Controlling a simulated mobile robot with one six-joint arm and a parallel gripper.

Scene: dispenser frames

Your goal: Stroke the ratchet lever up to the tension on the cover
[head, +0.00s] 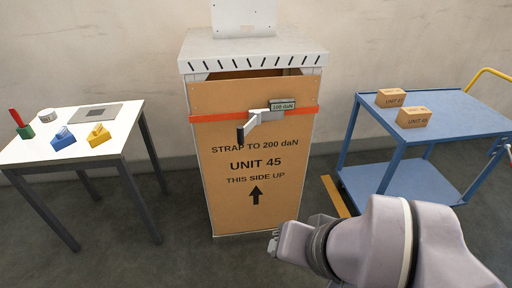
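The ratchet lever (254,123), grey with a black grip at its lower left end, sits on an orange strap (215,117) across the front of the unit. The brown cover (229,173) is printed STRAP TO 200 daN, UNIT 45, THIS SIDE UP, with an up arrow. My gripper (273,242) shows only in small part at the lower middle, below and apart from the lever. Its fingers are too small and hidden to read.
A white table (85,144) on the left holds blue and yellow blocks, a red-and-green item, a white round item and a grey plate. A blue cart (462,122) on the right carries two labelled boxes (413,118). Floor shows between them and the unit.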

